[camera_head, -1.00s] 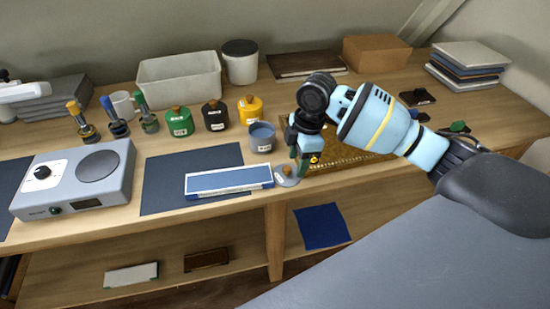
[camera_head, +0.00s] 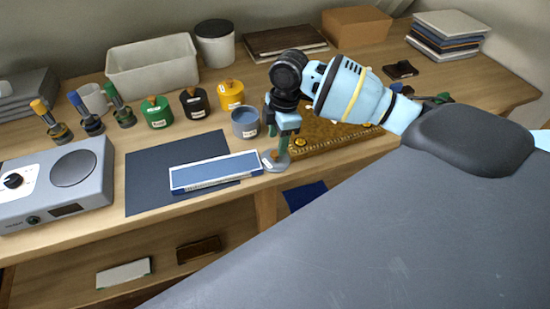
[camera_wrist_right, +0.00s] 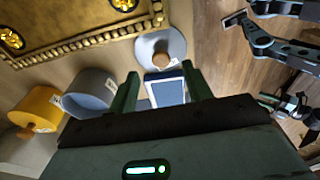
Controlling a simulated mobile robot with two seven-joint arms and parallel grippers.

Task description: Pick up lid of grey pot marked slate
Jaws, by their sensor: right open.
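The grey pot (camera_head: 245,123) stands open, without its lid, right of the yellow pot; it also shows in the right wrist view (camera_wrist_right: 90,92). Its marking cannot be read. A round grey lid with a wooden knob (camera_wrist_right: 163,47) lies on the table near the front edge. In the head view the lid (camera_head: 268,160) is partly hidden by my gripper. My right gripper (camera_head: 281,152) points down over the lid, open and empty. In the right wrist view the lid is ahead of the two parted fingertips (camera_wrist_right: 160,72).
A blue-and-white panel (camera_head: 215,171) lies just left of the lid. A gold ornate board (camera_head: 335,134) lies to its right. Green (camera_head: 157,112), black (camera_head: 194,102) and yellow (camera_head: 231,95) lidded pots stand behind. The dark mat (camera_head: 150,170) has bare space.

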